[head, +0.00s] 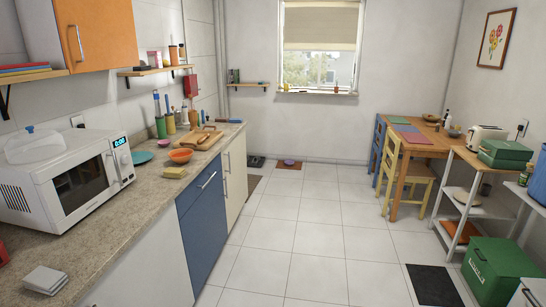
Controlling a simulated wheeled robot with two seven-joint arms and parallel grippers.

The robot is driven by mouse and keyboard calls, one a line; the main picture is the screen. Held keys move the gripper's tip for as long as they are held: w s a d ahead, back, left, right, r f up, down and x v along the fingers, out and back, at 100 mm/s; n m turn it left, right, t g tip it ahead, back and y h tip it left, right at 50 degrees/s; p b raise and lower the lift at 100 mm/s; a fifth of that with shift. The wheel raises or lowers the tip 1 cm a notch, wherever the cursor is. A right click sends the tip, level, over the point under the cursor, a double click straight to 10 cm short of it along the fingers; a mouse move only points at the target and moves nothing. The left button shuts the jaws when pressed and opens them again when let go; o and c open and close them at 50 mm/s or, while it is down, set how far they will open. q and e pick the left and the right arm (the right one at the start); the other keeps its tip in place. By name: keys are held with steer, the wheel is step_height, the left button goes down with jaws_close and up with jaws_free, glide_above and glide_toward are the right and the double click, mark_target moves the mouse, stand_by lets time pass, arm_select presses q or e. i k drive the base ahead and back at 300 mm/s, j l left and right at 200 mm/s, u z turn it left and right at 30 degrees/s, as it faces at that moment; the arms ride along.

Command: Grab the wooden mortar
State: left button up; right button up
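I cannot make out a wooden mortar for sure in the head view. A small brown bowl-like thing (431,117) stands at the far end of the wooden table (418,149) on the right, too small to identify. A wooden board (196,140) with something on it lies on the left counter, beside several upright utensils and containers. Neither of my grippers is in view.
The left counter (110,230) holds a microwave (82,180), an orange bowl (180,156) and a yellow sponge (174,173). Chairs (405,176), a shelf unit (474,205) and a green box (496,268) stand right. The tiled floor (315,240) between is mostly clear.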

mark_target(193, 115)
steer(key=i+z, duration=0.25)
steer(key=i, duration=2.25)
steer(key=i+u, duration=0.2)
steer(key=i, duration=0.45)
steer(key=i+l+u, duration=0.25)
steer(key=i, duration=0.4)
steer(key=i+u, duration=0.25)
steer(key=u, duration=0.15)
steer(key=i+l+u, duration=0.15)
steer(key=u, duration=0.3)
steer(key=i+l+u, duration=0.25)
steer(key=u, duration=0.15)
steer(key=i+l+u, duration=0.25)
steer(key=u, duration=0.15)
steer(key=i+l+u, duration=0.2)
steer(key=l+u, duration=0.25)
steer(key=j, duration=0.1)
